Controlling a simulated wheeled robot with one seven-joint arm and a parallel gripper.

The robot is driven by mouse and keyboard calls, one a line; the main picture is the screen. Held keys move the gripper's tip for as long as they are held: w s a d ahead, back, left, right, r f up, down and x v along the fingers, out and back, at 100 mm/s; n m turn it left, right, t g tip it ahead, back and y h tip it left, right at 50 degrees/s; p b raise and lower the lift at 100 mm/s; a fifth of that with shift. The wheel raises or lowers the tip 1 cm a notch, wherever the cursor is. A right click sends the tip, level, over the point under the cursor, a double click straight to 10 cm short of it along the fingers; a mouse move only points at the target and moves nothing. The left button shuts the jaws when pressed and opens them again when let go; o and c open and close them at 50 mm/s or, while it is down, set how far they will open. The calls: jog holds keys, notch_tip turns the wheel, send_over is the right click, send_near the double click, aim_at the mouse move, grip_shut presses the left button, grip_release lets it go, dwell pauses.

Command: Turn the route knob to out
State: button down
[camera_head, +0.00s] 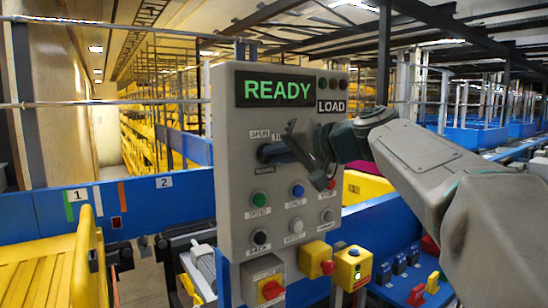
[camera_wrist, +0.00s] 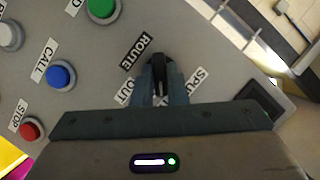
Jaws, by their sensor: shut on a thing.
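The route knob (camera_wrist: 158,68) is dark and sits on the grey control panel (camera_head: 232,200), beside the "ROUTE" label (camera_wrist: 137,51). In the wrist view my gripper (camera_wrist: 160,82) is shut on the knob, one finger on each side of it. A partly covered "OUT" label (camera_wrist: 124,92) lies left of the fingers, and another partly covered label (camera_wrist: 197,86) lies to their right. I cannot tell which label the knob points to.
Green (camera_head: 259,199), blue (camera_head: 298,190) and other buttons sit close below my gripper. A display (camera_head: 278,89) reads "READY". Yellow boxes with red buttons (camera_head: 271,290) are at the panel's foot. Blue conveyor sides (camera_head: 150,205) stand behind.

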jog(key=shift+d+f+m+t+y+b, duration=0.15)
jog(key=shift+m+t+y+b, duration=0.45)
jog(key=shift+m+b, duration=1.2)
jog(key=shift+a+f+m+t+y+b, duration=0.2)
jog(key=shift+m+y+b, duration=0.75)
jog(key=shift+m, duration=1.65)
jog(key=shift+d+f+m+t+y+b, duration=0.15)
jog(key=shift+f+m+t+y+b, duration=0.4)
jog(key=shift+m+b, duration=1.25)
jog(key=shift+r+m+y+p, duration=0.25)
jog(key=shift+m+y+p, duration=0.1)
jog(key=shift+m, duration=0.25)
jog(key=c, duration=1.4)
grip_release()
jog(key=shift+c, duration=0.2)
jog(key=shift+r, duration=0.15)
jog(key=b+v, duration=0.1)
jog(key=v, duration=1.3)
